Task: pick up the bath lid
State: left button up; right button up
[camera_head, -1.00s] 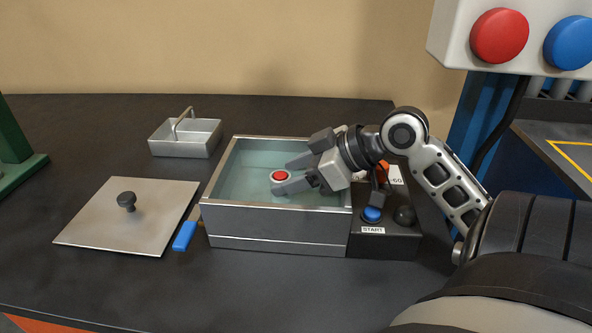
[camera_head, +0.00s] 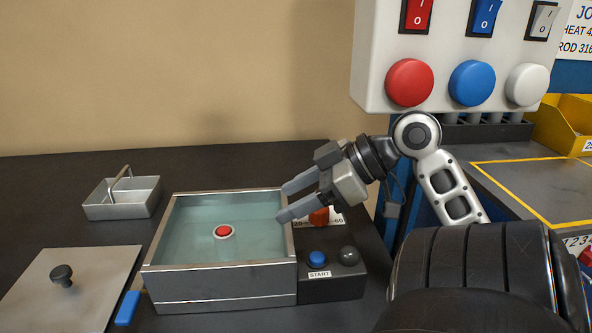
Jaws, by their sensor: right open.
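The bath lid (camera_head: 92,285) is a flat grey metal plate with a dark round knob (camera_head: 62,275). It lies on the dark table to the left of the bath, and the picture's edge cuts off a little of it. The bath (camera_head: 222,283) is an open metal tank of clear liquid, with a red and white round thing (camera_head: 223,231) in it. My right gripper (camera_head: 281,202) is open and empty. Its fingers point left over the bath's right rim, well away from the lid. My left gripper is not in view.
A blue-handled tool (camera_head: 127,308) lies between lid and bath. A small metal basket (camera_head: 124,198) with a handle stands behind. A control box (camera_head: 333,285) with a blue START button adjoins the bath. A white panel (camera_head: 450,60) with coloured buttons hangs at upper right.

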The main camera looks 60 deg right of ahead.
aim_at(68, 290)
jog(key=k, duration=1.5)
